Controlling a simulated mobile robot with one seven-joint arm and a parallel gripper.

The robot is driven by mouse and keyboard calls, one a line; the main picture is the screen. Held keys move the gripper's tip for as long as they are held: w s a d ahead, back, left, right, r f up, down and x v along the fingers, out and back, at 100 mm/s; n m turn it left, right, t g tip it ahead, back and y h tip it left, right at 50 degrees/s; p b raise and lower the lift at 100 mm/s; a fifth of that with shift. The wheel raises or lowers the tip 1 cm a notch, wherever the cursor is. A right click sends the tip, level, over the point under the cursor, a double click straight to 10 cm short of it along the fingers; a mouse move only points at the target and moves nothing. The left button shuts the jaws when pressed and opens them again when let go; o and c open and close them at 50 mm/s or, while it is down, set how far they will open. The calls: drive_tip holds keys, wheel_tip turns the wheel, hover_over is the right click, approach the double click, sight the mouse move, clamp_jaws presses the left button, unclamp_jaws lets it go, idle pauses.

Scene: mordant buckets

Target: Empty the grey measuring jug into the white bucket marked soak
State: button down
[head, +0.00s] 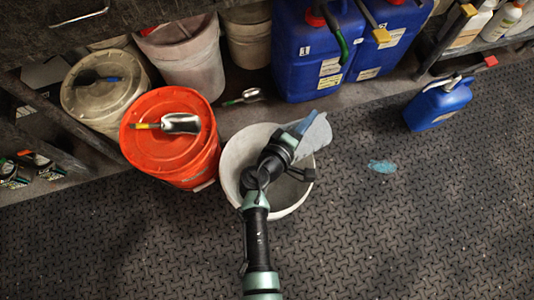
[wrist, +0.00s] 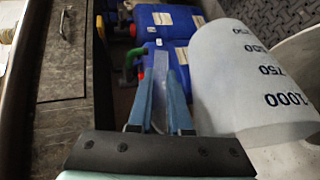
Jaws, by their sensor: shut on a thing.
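The measuring jug (head: 316,133) is pale grey and translucent, over the right rim of a white bucket (head: 233,158). No soak mark on the bucket shows. My gripper (head: 297,131) is above the bucket, shut on the jug. In the wrist view, the blue fingers (wrist: 161,85) close on a thin pale part, seemingly its handle. The jug (wrist: 235,85) shows the marks 500, 750 and 1000 there and looks tilted. Its mouth and contents are hidden. Part of the bucket (wrist: 300,62) shows behind it. My arm hides part of the bucket's inside.
An orange lidded bucket (head: 165,160) with a scoop on top stands close left of the white bucket. A pale lidded bucket (head: 100,105) and blue canisters (head: 300,60) stand behind. A small blue jerrycan (head: 437,105) is right.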

drive_tip(key=shift+s+a+t+h+b, duration=0.2)
drive_tip(key=shift+s+a+b, duration=0.1)
drive_tip(key=shift+a+b, duration=0.25)
drive_tip(key=shift+s+a+t+h+b, duration=0.1)
drive_tip(key=shift+s+a+t+b, duration=0.15)
drive_tip(key=shift+a+b, duration=0.25)
idle(0.4)
